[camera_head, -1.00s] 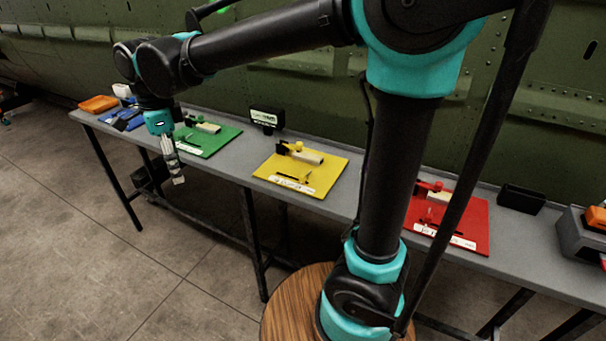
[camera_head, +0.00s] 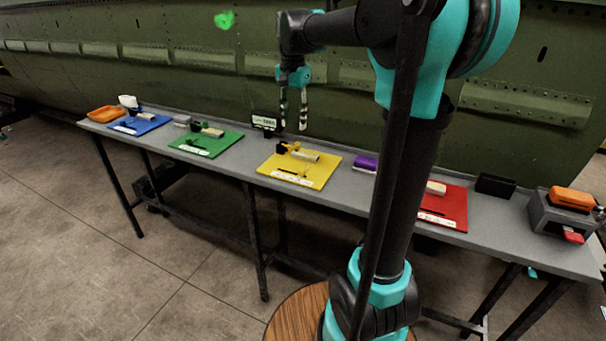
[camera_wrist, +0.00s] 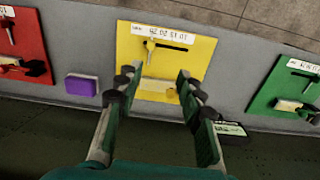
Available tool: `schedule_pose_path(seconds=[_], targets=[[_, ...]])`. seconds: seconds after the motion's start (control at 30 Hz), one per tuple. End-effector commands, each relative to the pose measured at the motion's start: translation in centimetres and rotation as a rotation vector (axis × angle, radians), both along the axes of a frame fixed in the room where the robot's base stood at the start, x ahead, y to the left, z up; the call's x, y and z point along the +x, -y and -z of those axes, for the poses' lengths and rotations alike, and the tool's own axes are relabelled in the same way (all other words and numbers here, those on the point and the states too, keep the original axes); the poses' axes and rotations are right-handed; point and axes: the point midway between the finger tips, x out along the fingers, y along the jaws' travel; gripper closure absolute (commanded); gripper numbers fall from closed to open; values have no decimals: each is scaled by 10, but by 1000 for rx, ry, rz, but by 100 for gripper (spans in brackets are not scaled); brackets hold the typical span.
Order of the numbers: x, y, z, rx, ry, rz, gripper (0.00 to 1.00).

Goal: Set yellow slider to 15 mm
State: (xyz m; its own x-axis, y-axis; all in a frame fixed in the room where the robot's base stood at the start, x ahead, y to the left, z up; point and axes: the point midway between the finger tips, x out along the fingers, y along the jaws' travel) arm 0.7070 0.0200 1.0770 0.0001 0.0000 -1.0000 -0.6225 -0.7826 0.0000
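The yellow board (camera_head: 318,178) lies on the grey table, with a white scale strip along its front edge. On it are a slot, a small yellow knob and a pale block (camera_head: 305,155). In the wrist view the yellow board (camera_wrist: 190,60) is upside down, its scale strip (camera_wrist: 165,34) at the top, with the pale block (camera_wrist: 156,85) and the yellow knob (camera_wrist: 171,96) between the fingers. My gripper (camera_head: 293,126) is above the back of the yellow board, fingers pointing down. In the wrist view my gripper (camera_wrist: 156,75) is open and empty. The slider's exact reading is too small to tell.
A green board (camera_head: 225,140) and a black display (camera_head: 266,123) stand to the left. A purple block (camera_head: 364,163) and a red board (camera_head: 452,205) are to the right. The green fuselage wall (camera_head: 180,70) rises behind the grey table (camera_head: 235,165).

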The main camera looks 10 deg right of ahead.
Motion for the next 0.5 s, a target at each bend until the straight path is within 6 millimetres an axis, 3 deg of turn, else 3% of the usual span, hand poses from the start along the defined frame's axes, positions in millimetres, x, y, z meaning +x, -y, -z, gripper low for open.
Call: schedule_pose_path(seconds=[0.1,0.27,0.5], targets=[[2,18,-2,0,0,-31,62],[3,22,5,0,0,-45,62],[3,21,45,0,0,-44,62]])
